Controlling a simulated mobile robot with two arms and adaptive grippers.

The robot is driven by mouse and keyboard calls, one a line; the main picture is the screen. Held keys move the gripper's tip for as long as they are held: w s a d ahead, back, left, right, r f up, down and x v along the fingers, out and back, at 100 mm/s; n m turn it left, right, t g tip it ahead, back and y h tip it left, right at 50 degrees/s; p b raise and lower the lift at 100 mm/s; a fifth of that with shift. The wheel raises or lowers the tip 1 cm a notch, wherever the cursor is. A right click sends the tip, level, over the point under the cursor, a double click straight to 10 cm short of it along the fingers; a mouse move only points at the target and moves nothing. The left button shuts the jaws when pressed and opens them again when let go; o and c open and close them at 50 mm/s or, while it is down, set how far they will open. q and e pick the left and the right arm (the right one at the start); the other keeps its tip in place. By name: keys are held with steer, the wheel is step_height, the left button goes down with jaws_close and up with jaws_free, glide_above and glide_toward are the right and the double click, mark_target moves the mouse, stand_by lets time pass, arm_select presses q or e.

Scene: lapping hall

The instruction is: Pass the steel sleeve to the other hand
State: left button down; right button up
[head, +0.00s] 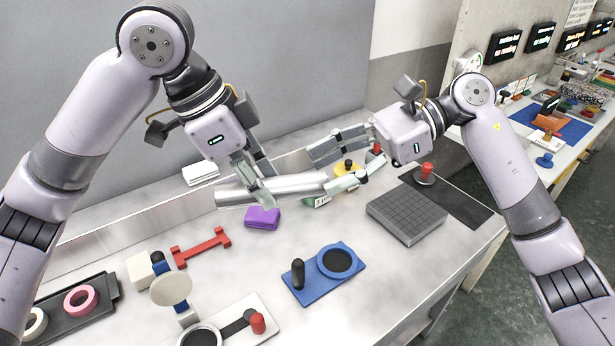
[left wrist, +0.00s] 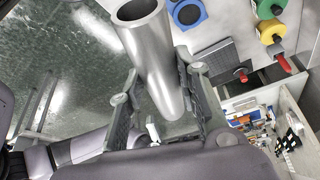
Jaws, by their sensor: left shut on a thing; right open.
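The steel sleeve (head: 297,184) is a smooth grey tube, held roughly level above the bench in the head view. My left gripper (head: 262,186) is shut on it around its middle. In the left wrist view the sleeve (left wrist: 152,55) lies between the fingers of my left gripper (left wrist: 160,95), with its open end toward the top. My right gripper (head: 322,170) is open, its fingers pointing left, one behind and one near the sleeve's right end. I cannot tell whether either finger touches the sleeve.
Below the sleeve on the bench (head: 225,275) lie a purple block (head: 262,218), a red bar-shaped piece (head: 201,246) and a blue plate with a ring (head: 336,262). A grey grooved block (head: 406,216) and a red-knobbed piece (head: 426,173) stand at the right.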

steer(key=v, duration=0.6)
steer(key=s+a+f+m+t+h, duration=0.15)
steer(key=s+m+t+h, duration=0.3)
steer(key=m, duration=1.05)
steer(key=s+a+m+t+h, duration=0.3)
steer(key=s+m+h, duration=0.25)
steer(key=m, duration=0.95)
arm_select(q)
steer(key=s+d+f+n+t, duration=0.1)
steer(key=s+d+f+n, duration=0.1)
steer(key=f, duration=0.3)
steer(key=s+d+f+n+t+y, duration=0.1)
steer(key=s+d+f+n, duration=0.2)
steer(key=s+f+n, duration=0.1)
steer(key=shift+f+n, duration=0.45)
steer(key=shift+n, duration=0.05)
arm_select(e)
steer(key=s+x, duration=0.1)
steer(key=x, duration=1)
steer(key=shift+a+f+y, duration=0.2)
steer(key=shift+f+y, duration=0.1)
steer(key=shift+f, duration=0.3)
